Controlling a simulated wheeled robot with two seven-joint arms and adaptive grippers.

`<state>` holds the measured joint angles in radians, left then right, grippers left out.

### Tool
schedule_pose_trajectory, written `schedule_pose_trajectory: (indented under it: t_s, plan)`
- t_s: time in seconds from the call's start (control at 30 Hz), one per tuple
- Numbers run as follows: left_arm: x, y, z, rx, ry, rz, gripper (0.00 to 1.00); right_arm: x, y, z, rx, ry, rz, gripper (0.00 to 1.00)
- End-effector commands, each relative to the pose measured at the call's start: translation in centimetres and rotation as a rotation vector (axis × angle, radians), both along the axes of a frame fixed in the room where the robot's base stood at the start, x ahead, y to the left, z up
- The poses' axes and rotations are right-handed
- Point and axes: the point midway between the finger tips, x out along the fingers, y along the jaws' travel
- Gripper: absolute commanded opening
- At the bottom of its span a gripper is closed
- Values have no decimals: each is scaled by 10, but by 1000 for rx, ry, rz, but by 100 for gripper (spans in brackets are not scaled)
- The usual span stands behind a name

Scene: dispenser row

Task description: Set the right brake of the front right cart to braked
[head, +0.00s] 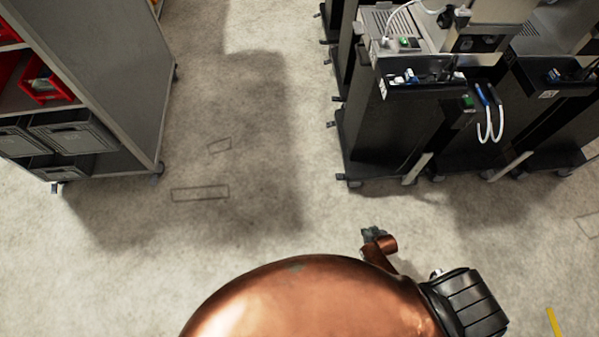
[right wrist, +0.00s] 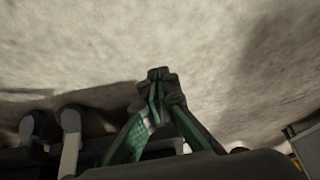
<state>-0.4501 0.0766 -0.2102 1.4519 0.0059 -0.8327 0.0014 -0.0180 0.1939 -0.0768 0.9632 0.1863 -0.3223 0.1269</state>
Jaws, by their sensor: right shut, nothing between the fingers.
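Black carts stand at the upper right of the head view. The nearest cart (head: 390,125) has casters and a small tab (head: 341,177) at its lower left corner. Another small tab (head: 523,176) shows lower right. I cannot tell which tab is the named brake or how it is set. My right gripper (head: 372,233) is low over the floor in front of the nearest cart, apart from it. In the right wrist view its fingers (right wrist: 159,76) are together and empty. Rounded caster parts (right wrist: 70,120) show to their left. My left gripper is not in view.
A grey shelf unit (head: 105,60) with red and grey bins stands at the left on casters. Open floor (head: 240,150) lies between it and the carts. Blue-and-white cables (head: 488,115) hang from the carts. A yellow strip (head: 553,322) shows lower right.

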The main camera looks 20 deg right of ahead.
Motion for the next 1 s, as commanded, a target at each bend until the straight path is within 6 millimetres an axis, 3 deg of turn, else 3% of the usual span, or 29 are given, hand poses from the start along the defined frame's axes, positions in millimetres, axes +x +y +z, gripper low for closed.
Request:
schedule_pose_trajectory:
  t_s: [0.03,0.2,0.3,0.4,0.6,1.0]
  plan:
    - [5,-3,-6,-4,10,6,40,39,-7,-11,11,-46,-21,0]
    - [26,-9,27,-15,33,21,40,151,-20,12,66,-196,-83,0]
    - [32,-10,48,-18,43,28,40,197,-24,27,95,-262,-106,0]
    - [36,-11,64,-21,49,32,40,228,-25,41,117,-308,-120,0]
    - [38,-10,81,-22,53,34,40,250,-26,57,134,-345,-129,0]
    - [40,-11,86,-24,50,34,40,252,-26,56,135,-345,-128,0]
